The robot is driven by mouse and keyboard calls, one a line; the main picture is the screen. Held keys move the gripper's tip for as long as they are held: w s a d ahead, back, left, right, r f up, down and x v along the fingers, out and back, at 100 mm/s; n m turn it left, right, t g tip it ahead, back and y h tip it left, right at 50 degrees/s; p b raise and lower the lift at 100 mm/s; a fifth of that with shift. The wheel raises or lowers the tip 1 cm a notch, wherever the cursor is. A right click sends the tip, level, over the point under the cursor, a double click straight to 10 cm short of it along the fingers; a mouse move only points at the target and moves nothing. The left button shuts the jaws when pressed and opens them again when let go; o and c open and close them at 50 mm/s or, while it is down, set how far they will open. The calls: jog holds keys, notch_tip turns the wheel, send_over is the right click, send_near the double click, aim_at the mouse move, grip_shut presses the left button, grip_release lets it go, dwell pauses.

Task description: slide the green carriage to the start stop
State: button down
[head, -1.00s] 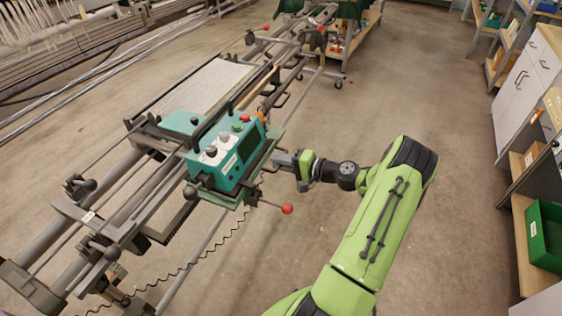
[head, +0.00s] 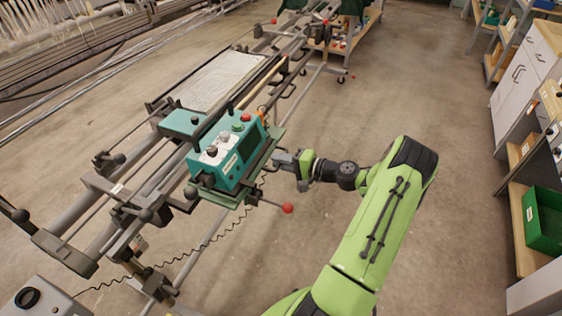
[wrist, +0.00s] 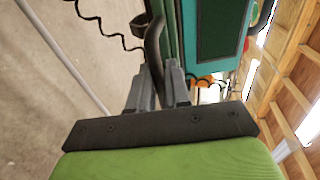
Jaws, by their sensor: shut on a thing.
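The green carriage (head: 238,172) is a teal control box with dials on a green plate. It sits across the rails of the long frame, at the middle of the head view. My gripper (head: 277,158) is at its right side. In the wrist view my gripper (wrist: 157,82) is shut on a dark curved handle (wrist: 154,42) beside the carriage's teal side (wrist: 218,35). A lever with a red ball (head: 287,208) sticks out at the near side. I cannot tell which fitting on the frame is the start stop.
The rails run to the frame's near end (head: 62,252) at lower left, where clamps with black knobs (head: 146,215) stand. A grey box (head: 40,302) is at the bottom left corner. A coiled cable (head: 150,268) hangs below. The floor between frame and right-hand shelves is clear.

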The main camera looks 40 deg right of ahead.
jog(key=shift+s+a+f, duration=0.1)
jog(key=shift+a+f, duration=0.05)
jog(key=c, duration=1.2)
grip_release()
jog(key=shift+a, duration=0.1)
jog(key=shift+c, duration=0.2)
jog(key=p+v, duration=0.2)
jog(key=v, duration=1.4)
jog(key=w+a+r+n+g+p, duration=0.1)
jog(key=w+a+r+n+g, duration=0.25)
jog(key=a, duration=0.35)
jog(key=w+a+r+n+g+p, duration=0.1)
jog(key=w+a+r+n+g, duration=0.15)
jog(key=a+r, duration=0.35)
jog(key=w+a+r+n+g+p, duration=0.2)
jog(key=a+r+n+g, duration=0.15)
jog(key=a, duration=0.35)
jog(key=s+a+r+n+g+h+p, duration=0.1)
jog(key=s+a+r+h, duration=0.15)
jog(key=a+r, duration=0.2)
jog(key=s+a+r+n+h, duration=0.1)
jog(key=s+a+r+n, duration=0.1)
jog(key=s+a+r, duration=0.3)
jog(key=s+a+r+n+t+h+p, duration=0.1)
jog(key=s+a, duration=0.2)
jog(key=s, duration=0.5)
jog(key=shift+p, duration=0.35)
